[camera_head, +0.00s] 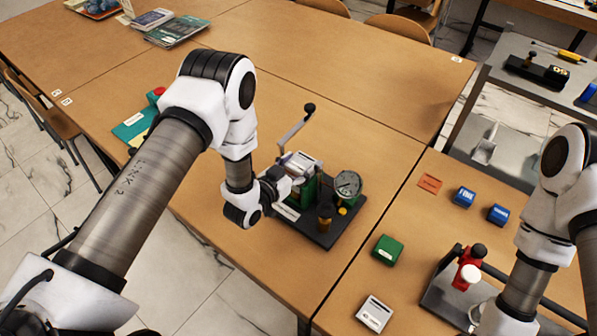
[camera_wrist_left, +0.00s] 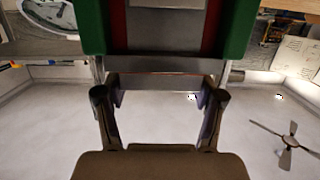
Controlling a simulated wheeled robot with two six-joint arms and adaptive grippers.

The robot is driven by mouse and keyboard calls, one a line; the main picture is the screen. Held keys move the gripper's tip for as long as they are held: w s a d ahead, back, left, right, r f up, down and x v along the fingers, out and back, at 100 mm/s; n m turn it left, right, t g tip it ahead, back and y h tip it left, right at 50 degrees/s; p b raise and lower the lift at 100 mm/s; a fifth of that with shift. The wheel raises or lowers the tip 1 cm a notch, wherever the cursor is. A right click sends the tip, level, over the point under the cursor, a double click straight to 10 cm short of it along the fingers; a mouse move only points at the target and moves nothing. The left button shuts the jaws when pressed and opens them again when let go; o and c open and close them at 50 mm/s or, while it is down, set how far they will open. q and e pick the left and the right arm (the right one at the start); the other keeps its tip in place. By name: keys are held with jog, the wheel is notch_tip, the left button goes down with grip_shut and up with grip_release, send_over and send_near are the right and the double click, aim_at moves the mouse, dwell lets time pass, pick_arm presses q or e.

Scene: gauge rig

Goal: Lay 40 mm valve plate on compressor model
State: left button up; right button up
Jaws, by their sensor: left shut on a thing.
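The compressor model (camera_head: 312,195) stands on a dark base on the brown table, with a green body, a silver top part and a raised lever with a black knob. A round gauge (camera_head: 347,185) is at its right. My left gripper (camera_head: 289,184) is at the model's left side. In the left wrist view its fingers (camera_wrist_left: 159,103) are shut on a thin grey piece (camera_wrist_left: 160,84), seemingly the valve plate, close to the model's green and red body (camera_wrist_left: 238,28). I cannot tell if they touch. My right gripper is outside the picture; only its arm shows.
A green box (camera_head: 388,249), a pale labelled box (camera_head: 374,313), blue boxes (camera_head: 464,197) and an orange card (camera_head: 430,183) lie on the right table. A red device (camera_head: 466,262) on a dark base stands near my right arm. The table behind the model is clear.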

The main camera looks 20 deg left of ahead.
pick_arm(q)
jog(key=shift+s+a+r, duration=0.1)
jog(key=shift+s+a, duration=0.05)
jog(key=shift+s, duration=0.1)
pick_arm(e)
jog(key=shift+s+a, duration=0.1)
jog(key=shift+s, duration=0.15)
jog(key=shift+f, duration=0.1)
pick_arm(q)
jog(key=o, duration=1)
jog(key=shift+f, duration=0.2)
jog(key=shift+w, duration=0.15)
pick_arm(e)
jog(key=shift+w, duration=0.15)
